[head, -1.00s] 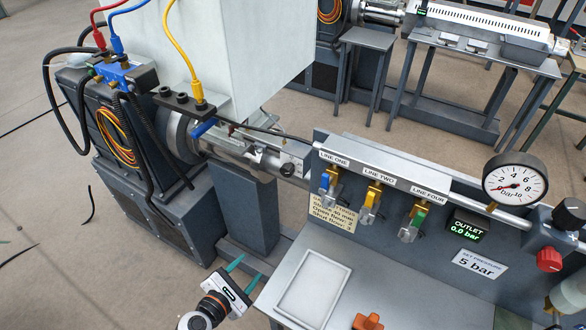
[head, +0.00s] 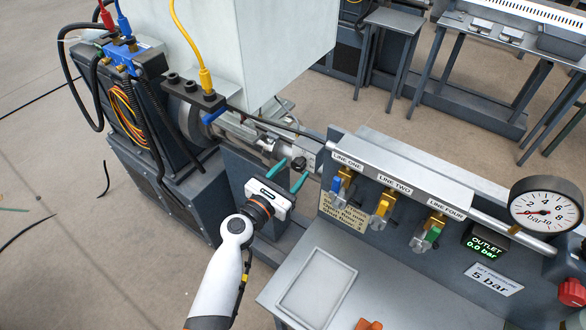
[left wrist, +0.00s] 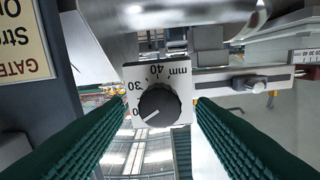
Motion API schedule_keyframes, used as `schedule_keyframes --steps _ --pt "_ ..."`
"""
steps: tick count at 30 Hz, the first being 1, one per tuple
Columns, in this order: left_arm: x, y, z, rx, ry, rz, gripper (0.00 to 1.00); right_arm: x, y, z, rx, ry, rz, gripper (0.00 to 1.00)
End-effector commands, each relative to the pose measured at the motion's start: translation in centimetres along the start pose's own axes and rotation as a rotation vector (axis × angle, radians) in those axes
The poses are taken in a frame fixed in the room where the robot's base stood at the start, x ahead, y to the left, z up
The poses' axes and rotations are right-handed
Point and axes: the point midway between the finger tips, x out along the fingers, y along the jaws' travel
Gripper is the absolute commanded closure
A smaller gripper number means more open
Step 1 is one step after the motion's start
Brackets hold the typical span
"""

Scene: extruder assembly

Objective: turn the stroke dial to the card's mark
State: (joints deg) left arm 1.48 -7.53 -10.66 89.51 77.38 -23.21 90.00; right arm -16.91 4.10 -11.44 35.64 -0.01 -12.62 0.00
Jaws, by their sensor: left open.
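The stroke dial is a black round knob (left wrist: 159,105) on a white scale plate (left wrist: 176,68) marked 30, 40 and mm. Its white line points lower left, near a partly hidden number ending in 0. In the head view the knob (head: 299,163) is small, just beyond my gripper. My left gripper (head: 289,174) is open, its green fingers on either side of the dial in the left wrist view, with gaps visible. The cream card (head: 342,213) is on the panel to the right; its writing is too small to read. It is upside down and cut off in the left wrist view (left wrist: 22,45).
The grey valve panel (head: 455,245) with coloured levers and a pressure gauge (head: 546,211) stands right of my left gripper. A white tray (head: 316,288) lies on the bench below it. Cables and a black bracket (head: 190,93) are at the upper left.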

Motion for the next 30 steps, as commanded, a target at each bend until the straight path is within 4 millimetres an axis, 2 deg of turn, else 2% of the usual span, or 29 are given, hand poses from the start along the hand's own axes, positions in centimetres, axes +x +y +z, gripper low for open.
schedule_keyframes --steps 4,13,21,30 --pt "1.06 0.02 -0.04 0.000 0.000 0.000 0.49 0.00 -0.04 0.10 -0.001 -0.002 0.000 0.00" --pt "1.22 0.04 0.00 0.000 0.000 0.000 0.49 -0.03 -0.54 -0.44 -0.004 0.005 -0.006 0.00" --pt "1.19 0.03 0.00 0.001 0.000 0.000 0.93 -0.05 -0.71 -0.75 -0.005 0.010 -0.008 0.00" --pt "1.19 0.05 0.06 0.036 0.000 0.001 0.93 0.19 -0.70 -0.78 -0.005 0.010 -0.008 0.00"
